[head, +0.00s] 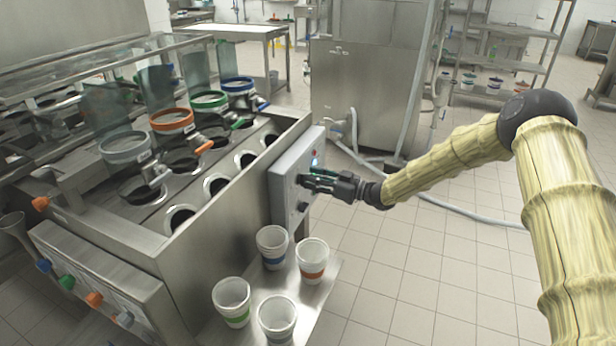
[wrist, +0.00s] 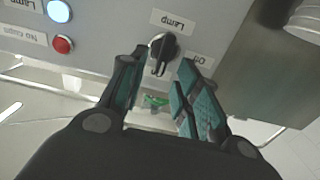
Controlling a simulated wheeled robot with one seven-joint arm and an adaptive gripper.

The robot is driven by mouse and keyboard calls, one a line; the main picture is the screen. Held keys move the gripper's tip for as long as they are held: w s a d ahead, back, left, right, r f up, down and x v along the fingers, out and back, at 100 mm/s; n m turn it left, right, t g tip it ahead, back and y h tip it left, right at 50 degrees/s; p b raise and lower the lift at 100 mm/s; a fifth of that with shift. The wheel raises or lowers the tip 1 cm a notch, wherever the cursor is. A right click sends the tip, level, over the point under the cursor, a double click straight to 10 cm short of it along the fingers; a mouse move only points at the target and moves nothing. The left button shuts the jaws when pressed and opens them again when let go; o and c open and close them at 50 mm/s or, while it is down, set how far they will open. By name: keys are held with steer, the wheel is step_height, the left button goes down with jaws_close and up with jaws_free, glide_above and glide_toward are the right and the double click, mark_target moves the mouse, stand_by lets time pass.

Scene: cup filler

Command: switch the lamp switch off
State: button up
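The lamp switch (wrist: 163,46) is a dark rotary knob on a grey panel, under a "Lamp" label (wrist: 173,21). An "Off" label (wrist: 200,60) sits to its right in the wrist view. My gripper (wrist: 163,64) is open, with one finger on each side of the knob's lower part; I cannot tell whether they touch it. In the head view my gripper (head: 304,181) is up against the control panel (head: 283,191) and hides the switch. A lamp indicator (wrist: 58,11) glows blue-white; it also shows in the head view (head: 315,162).
A red indicator (wrist: 63,45) labelled "No cups" is beside the lamp indicator. Several white cups stand on a low shelf (head: 257,303) below the panel. The filler machine (head: 225,237) is at the left. Tiled floor is open to the right.

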steer(key=shift+x, duration=1.15)
jaws_close()
